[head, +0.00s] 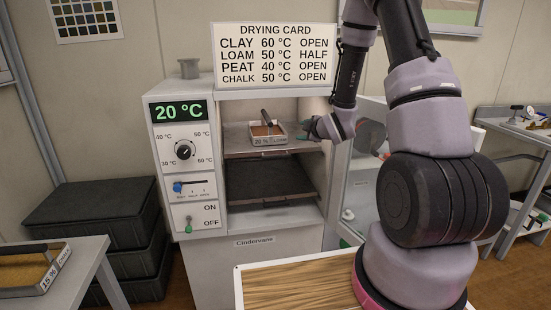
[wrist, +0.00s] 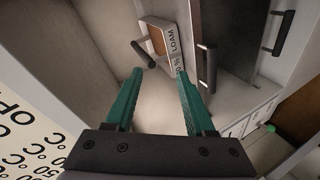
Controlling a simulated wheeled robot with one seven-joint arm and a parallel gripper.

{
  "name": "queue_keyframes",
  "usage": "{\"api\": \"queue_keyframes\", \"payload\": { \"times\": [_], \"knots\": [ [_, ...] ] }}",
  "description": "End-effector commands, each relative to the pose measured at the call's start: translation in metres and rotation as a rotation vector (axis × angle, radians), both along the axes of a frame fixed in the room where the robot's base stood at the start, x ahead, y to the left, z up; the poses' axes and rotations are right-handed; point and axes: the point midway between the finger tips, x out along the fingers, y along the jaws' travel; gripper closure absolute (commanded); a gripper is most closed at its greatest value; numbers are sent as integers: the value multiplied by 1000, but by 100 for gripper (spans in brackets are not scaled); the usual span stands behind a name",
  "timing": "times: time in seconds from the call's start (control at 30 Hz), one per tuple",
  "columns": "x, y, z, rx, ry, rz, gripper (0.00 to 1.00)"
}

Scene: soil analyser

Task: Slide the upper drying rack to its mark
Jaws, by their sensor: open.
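The upper drying rack (head: 238,144) is a grey shelf in the open cabinet, with a dark bar handle (wrist: 208,68) on its front edge. A soil tray (head: 269,140) marked 20 % and LOAM sits on it, with a dark handle of its own; it also shows in the wrist view (wrist: 173,47). The lower rack (head: 265,181) is dark and has a similar handle (wrist: 277,33). My gripper (wrist: 161,78) is open and empty, its green fingers apart over the upper rack's surface near the tray. In the head view it is at the rack's right end. I cannot make out a mark.
A control panel (head: 184,155) showing 20 °C stands left of the chamber. A drying card (head: 276,55) stands on top. Dark stacked crates (head: 95,212) stand at the left, and a side table with a 15 % tray (head: 30,274) is in front of them. A wooden surface (head: 295,288) lies in front.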

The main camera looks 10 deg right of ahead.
Motion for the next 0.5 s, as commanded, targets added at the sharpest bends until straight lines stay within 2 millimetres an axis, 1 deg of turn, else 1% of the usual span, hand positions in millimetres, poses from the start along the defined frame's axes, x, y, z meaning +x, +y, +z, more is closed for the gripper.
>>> {"api": "queue_keyframes", "payload": {
  "times": [0.03,0.1,0.2,0.3,0.4,0.5],
  "knots": [
    [-1,5,-26,-41,-21,48,45],
    [-4,14,-49,-102,-78,118,45],
    [-12,26,-77,-170,-149,200,45],
    [-21,36,-96,-217,-209,259,45],
    [-27,42,-106,-245,-249,292,45],
    [-28,46,-110,-258,-270,309,45]
  ]
}}
